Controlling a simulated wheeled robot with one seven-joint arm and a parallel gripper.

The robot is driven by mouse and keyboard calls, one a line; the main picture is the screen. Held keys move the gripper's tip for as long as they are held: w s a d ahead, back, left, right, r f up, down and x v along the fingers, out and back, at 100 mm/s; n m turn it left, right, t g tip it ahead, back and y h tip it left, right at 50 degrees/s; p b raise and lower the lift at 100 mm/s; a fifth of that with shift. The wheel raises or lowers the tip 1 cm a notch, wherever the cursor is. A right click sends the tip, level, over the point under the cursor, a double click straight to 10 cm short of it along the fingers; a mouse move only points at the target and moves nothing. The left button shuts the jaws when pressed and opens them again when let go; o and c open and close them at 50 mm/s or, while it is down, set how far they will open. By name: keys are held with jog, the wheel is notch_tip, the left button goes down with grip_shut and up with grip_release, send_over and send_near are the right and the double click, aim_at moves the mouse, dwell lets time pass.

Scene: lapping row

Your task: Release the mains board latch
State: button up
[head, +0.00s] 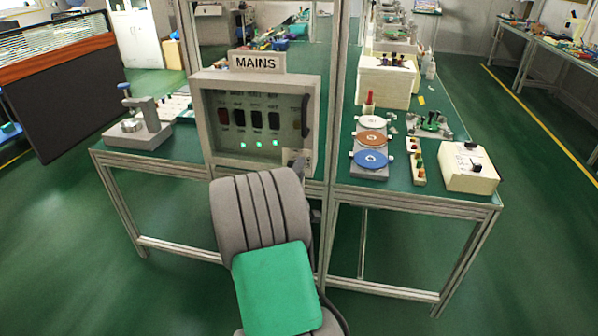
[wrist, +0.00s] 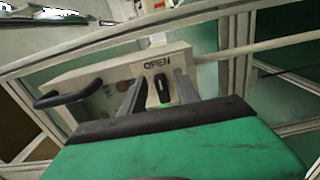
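The mains board (head: 257,160) is a grey box under a MAINS sign (head: 257,62), with a clear front window showing dark switches and several green lights. Its cover appears shut. In the wrist view the board (wrist: 95,75) shows at an angle, with a plate marked OPEN (wrist: 158,63). A small black latch (wrist: 163,90) sits below that word. My gripper (wrist: 158,82) is open, with one grey finger on each side of the latch. I cannot tell whether either finger touches it. In the head view my arm hides the latch.
A dark handle (wrist: 66,95) sticks out from the board's front; it also shows in the head view (head: 305,117). A metal frame post (head: 338,90) stands right of the board. Lapping plates (head: 371,159) and a white box (head: 471,168) lie on the right bench.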

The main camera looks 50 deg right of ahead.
jog(key=shift+a, duration=0.15)
jog(key=b+v, duration=0.1)
jog(key=v, duration=0.6)
jog(key=shift+s+a, duration=0.2)
jog(key=shift+a, duration=0.1)
